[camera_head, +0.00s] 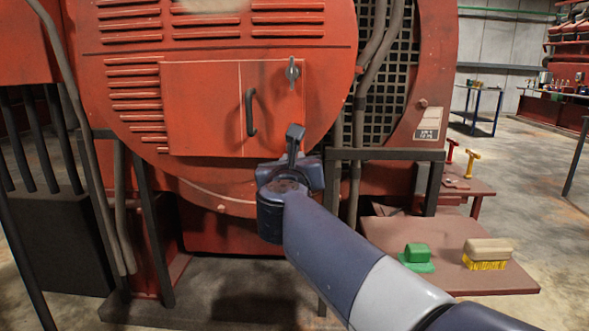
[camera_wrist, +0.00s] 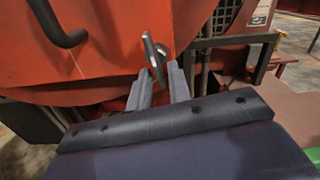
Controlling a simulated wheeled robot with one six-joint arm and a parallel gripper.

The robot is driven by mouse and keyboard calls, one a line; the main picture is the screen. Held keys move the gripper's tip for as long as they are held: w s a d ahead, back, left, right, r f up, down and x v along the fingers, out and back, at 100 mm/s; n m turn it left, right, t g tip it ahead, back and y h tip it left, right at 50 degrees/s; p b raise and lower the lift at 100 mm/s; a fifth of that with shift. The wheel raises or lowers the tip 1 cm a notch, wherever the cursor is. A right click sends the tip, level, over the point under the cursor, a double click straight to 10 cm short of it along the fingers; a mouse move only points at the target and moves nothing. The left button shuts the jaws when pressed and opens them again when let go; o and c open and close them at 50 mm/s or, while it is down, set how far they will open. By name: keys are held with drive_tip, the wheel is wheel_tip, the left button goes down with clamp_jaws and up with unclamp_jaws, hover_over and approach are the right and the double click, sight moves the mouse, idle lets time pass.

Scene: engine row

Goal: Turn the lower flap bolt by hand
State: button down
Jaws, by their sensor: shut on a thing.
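The red flap (camera_head: 215,110) on the engine's round front is flat in its place. A grey metal upper flap bolt (camera_head: 292,72) stands at the flap's upper right. My gripper (camera_head: 294,134) is at the flap's lower right edge. In the wrist view, the lower flap bolt (camera_wrist: 154,58), a slim grey metal grip, stands between the fingertips of my gripper (camera_wrist: 160,74), which are shut on it. The grip is tilted in that view. In the head view my gripper hides most or all of the lower bolt.
A black handle (camera_head: 251,112) sticks out of the flap left of my gripper. A dark rail (camera_head: 390,154) and hoses (camera_head: 368,70) are close on the right.

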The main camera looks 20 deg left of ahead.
drive_tip(key=shift+a+f+m+b, duration=0.15)
drive_tip(key=shift+m+b, duration=0.3)
drive_tip(key=shift+m, duration=0.55)
drive_tip(key=c, duration=1.6)
unclamp_jaws()
drive_tip(key=shift+s, duration=0.1)
drive_tip(key=v, duration=1)
drive_tip(key=shift+s, duration=0.25)
drive_tip(key=shift+w, duration=0.15)
